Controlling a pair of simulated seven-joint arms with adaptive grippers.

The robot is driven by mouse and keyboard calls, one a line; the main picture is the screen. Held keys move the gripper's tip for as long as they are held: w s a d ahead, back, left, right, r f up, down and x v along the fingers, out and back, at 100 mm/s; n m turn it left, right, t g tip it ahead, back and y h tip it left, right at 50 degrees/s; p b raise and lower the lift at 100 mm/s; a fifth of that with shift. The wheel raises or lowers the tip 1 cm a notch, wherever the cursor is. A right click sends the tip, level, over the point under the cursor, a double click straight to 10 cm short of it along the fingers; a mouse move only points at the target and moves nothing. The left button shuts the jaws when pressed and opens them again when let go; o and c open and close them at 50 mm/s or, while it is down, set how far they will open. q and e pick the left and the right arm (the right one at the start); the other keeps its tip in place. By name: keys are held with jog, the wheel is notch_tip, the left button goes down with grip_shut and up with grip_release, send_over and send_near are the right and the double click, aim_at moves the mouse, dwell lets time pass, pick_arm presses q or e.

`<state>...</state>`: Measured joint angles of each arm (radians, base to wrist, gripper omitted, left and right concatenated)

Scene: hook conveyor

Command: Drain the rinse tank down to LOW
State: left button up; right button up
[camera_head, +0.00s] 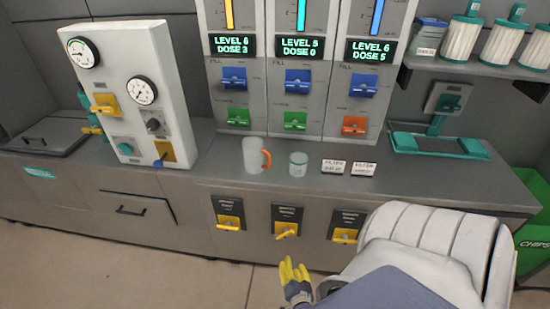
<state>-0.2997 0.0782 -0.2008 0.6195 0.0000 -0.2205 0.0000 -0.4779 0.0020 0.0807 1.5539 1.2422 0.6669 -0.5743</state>
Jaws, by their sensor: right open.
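My right gripper (291,268) has yellow fingers and is open. It is low in the middle, in front of the cabinet and below the middle yellow drawer-front handle (286,230). Similar yellow handles are at the left (230,222) and right (345,236) on the cabinet front. Nothing shows between the fingers. I cannot read which part is the rinse tank or any LOW mark. A white panel (130,100) with two round gauges, a yellow valve and switches stands at the left. My left gripper does not show.
Three dispenser columns with green displays (298,47) stand behind the counter (220,165). A mug (254,155), a glass jar (298,164) and two filter cards (333,167) are on it. A green crate (535,245) is at the right.

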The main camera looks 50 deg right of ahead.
send_near(286, 237)
jog(key=x, duration=0.8)
jog(key=shift+w+d, duration=0.1)
jog(key=shift+w, duration=0.1)
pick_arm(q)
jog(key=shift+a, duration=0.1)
pick_arm(e)
jog(key=shift+x, duration=1.1)
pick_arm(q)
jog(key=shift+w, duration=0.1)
pick_arm(e)
jog(key=shift+c, duration=0.3)
grip_shut()
